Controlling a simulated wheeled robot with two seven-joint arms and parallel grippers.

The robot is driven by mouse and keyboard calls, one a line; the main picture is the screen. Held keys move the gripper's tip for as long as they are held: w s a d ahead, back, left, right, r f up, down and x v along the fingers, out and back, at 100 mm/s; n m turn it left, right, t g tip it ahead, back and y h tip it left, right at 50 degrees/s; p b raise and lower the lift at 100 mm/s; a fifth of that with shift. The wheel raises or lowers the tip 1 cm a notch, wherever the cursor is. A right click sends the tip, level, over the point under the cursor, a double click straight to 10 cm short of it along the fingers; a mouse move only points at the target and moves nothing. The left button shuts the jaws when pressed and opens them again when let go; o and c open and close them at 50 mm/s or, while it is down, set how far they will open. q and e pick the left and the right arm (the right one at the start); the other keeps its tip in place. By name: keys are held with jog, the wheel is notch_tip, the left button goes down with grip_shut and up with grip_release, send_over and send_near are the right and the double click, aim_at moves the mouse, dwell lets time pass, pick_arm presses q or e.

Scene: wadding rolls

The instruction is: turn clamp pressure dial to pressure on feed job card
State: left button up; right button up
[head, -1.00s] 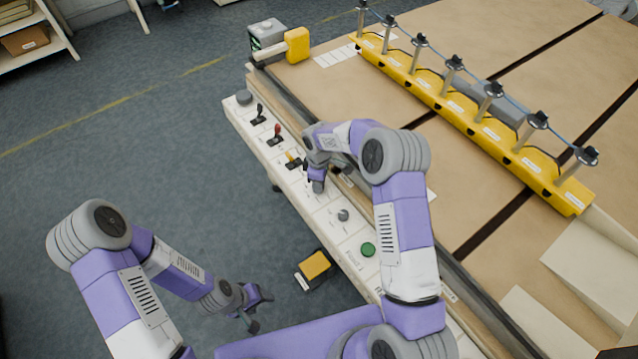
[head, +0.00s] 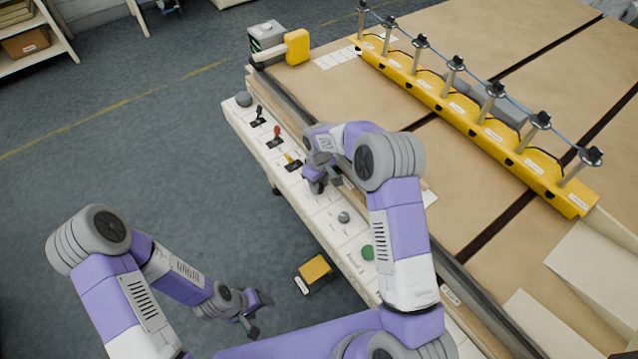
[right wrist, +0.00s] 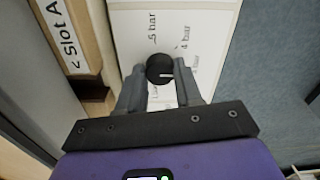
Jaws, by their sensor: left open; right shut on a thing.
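The clamp pressure dial (right wrist: 160,68) is a round black knob on the white control panel in the right wrist view. A light mark shows on its face. Printed labels sit around it; "5 bar" and "4 bar" are readable, others are partly hidden. My right gripper (right wrist: 160,74) is shut on the dial, one finger on each side. In the head view my right gripper (head: 317,186) is over the panel and hides the dial. My left gripper (head: 256,314) is open and empty above the floor. I cannot make out a readable feed job card.
The white panel (head: 322,217) also carries a red-handled lever (head: 277,131), a black lever (head: 259,112), a grey knob (head: 344,217) and a green button (head: 367,252). A yellow pedal (head: 314,267) is on the floor. A yellow clamp bar (head: 470,124) crosses the table.

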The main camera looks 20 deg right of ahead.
dwell(0.3)
jog(key=o, duration=1)
jog(key=shift+o, duration=0.2)
jog(key=shift+r+p, duration=0.55)
jog(key=shift+r, duration=3.25)
